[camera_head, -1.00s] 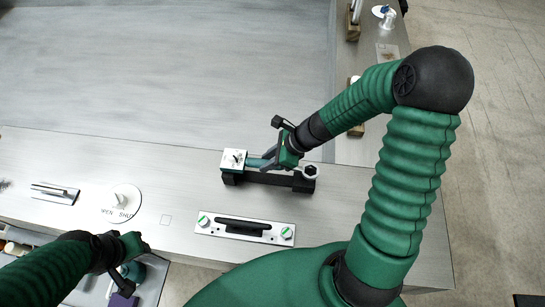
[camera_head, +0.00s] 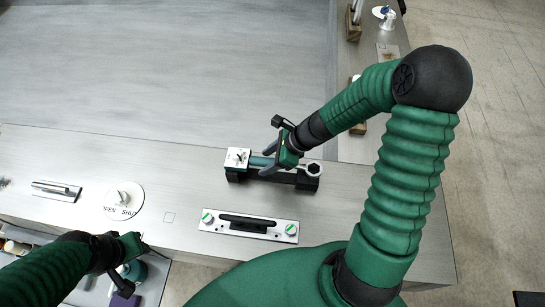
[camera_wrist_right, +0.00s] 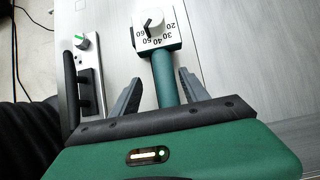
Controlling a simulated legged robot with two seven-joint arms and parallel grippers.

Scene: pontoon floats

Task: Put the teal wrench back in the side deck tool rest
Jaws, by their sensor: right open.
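The teal wrench has a white block with a numbered dial (camera_head: 237,158), a teal shaft (camera_head: 259,161) and a ring end (camera_head: 314,169). It lies along the black tool rest (camera_head: 307,184) on the deck. In the right wrist view its shaft (camera_wrist_right: 165,80) runs between my finger pads, with a visible gap on each side. My right gripper (camera_head: 268,160) is open around the shaft, and its pads (camera_wrist_right: 158,92) are apart from it. The gripper hides part of the shaft and rest. My left gripper (camera_head: 135,268) is at the lower left, away from the wrench; its fingers are unclear.
A panel (camera_head: 207,228) with a black handle and green-marked knobs lies in front of the rest. A round OPEN/SHUT dial (camera_head: 123,200) and a latch plate (camera_head: 55,191) are to the left. A blue-topped fitting (camera_head: 384,14) and wooden blocks stand at the right.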

